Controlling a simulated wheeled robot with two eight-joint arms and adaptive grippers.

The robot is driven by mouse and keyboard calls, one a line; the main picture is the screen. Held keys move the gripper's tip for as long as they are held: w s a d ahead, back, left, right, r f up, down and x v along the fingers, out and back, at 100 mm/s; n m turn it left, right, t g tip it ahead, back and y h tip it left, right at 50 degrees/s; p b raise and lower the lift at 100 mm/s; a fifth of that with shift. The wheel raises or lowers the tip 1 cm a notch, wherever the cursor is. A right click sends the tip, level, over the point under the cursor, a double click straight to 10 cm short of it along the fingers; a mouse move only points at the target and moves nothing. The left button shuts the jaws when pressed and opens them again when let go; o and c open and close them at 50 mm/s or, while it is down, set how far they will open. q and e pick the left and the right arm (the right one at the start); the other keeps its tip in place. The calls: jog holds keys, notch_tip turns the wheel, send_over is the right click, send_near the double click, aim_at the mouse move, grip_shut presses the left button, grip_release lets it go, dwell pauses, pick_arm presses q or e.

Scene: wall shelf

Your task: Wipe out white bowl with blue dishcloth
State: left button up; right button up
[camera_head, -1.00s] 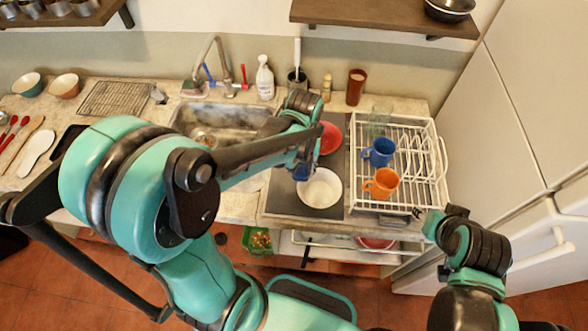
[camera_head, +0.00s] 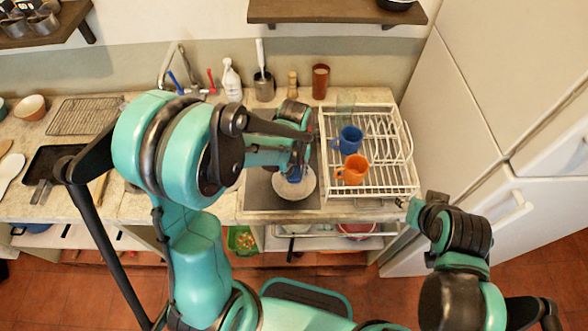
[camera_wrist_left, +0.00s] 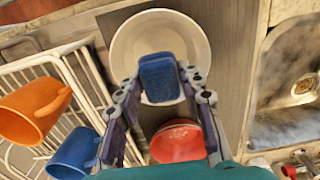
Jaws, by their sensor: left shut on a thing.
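The white bowl (camera_head: 296,190) stands on the dark mat (camera_head: 257,190) left of the dish rack. In the left wrist view the bowl (camera_wrist_left: 196,40) is at the top middle, with its inside facing me. My left gripper (camera_wrist_left: 160,82) is shut on the blue dishcloth (camera_wrist_left: 160,75), a folded block that shows over the near part of the bowl. I cannot tell whether the cloth touches the bowl. In the head view the left gripper (camera_head: 297,168) and cloth (camera_head: 294,174) are over the bowl, partly hidden by my arm. My right arm is at the lower right; its fingertips are not clear.
A red bowl (camera_wrist_left: 178,142) sits beside the white bowl. The white dish rack (camera_head: 401,187) on the right holds a blue mug (camera_head: 348,140) and an orange mug (camera_head: 353,170). The sink (camera_wrist_left: 290,85) is on the other side. Bottles and a utensil holder (camera_head: 264,88) stand at the back.

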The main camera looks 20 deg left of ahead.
aim_at(295, 188)
pick_arm(q)
jog(key=shift+f+b, duration=2.15)
jog(key=shift+f, duration=0.45)
jog(key=shift+f+b, duration=0.55)
jog(key=shift+w, duration=0.15)
jog(key=shift+w+a, duration=0.15)
jog(key=shift+w, duration=0.05)
jog(key=shift+s+a, duration=0.15)
jog(key=shift+s+b, duration=0.2)
jog(key=shift+b, duration=0.15)
jog(key=shift+s+f, duration=0.1)
jog(key=shift+s, duration=0.05)
jog(key=shift+s, duration=0.2)
jog(key=shift+d, duration=0.45)
